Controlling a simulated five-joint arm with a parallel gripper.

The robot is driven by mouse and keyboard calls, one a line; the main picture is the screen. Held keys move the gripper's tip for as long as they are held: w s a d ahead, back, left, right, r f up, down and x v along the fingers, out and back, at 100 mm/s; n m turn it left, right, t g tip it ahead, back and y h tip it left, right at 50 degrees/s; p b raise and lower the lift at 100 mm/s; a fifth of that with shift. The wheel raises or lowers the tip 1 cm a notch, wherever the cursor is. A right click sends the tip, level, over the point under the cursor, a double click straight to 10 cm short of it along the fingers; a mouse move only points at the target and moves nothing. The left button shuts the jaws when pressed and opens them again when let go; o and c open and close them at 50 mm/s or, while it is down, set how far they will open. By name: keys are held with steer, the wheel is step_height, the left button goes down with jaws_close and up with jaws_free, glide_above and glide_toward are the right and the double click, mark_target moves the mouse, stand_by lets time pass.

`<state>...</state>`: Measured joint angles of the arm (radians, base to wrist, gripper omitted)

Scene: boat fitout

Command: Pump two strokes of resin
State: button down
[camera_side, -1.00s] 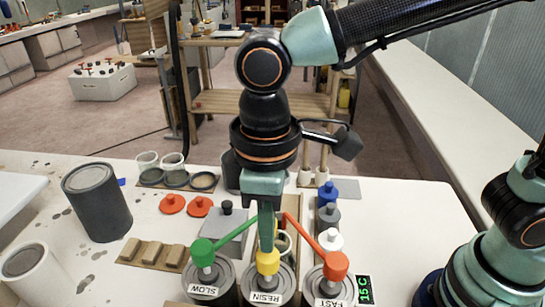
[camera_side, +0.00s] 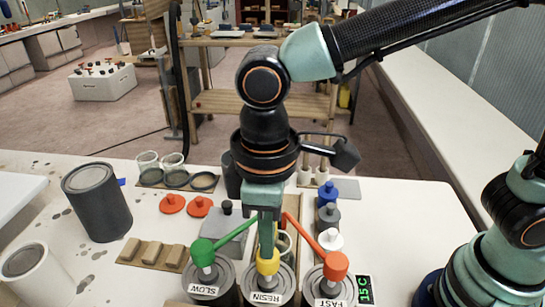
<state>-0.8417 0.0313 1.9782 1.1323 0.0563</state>
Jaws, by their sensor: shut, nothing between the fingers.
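The resin can (camera_side: 267,284) stands at the front centre, with a white label reading RESIN and a yellow pump head (camera_side: 268,262) on top. My gripper (camera_side: 267,246) is shut and points straight down just above the yellow head. Its fingertips overlap the head's top in this view, and I cannot tell whether they touch it. The SLOW can (camera_side: 207,282) with a green pump head (camera_side: 202,248) stands to the left. The FAST can (camera_side: 328,287) with an orange-red pump head (camera_side: 334,264) stands to the right.
A display reading 15 C (camera_side: 364,290) is right of the FAST can. A dark grey can (camera_side: 97,205) and a white can (camera_side: 38,275) stand at the left.

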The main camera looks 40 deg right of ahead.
steer(key=shift+f, duration=1.4)
steer(key=shift+r, duration=2.1)
steer(key=shift+f, duration=0.1)
steer(key=shift+f, duration=1.95)
steer(key=shift+r, duration=2.05)
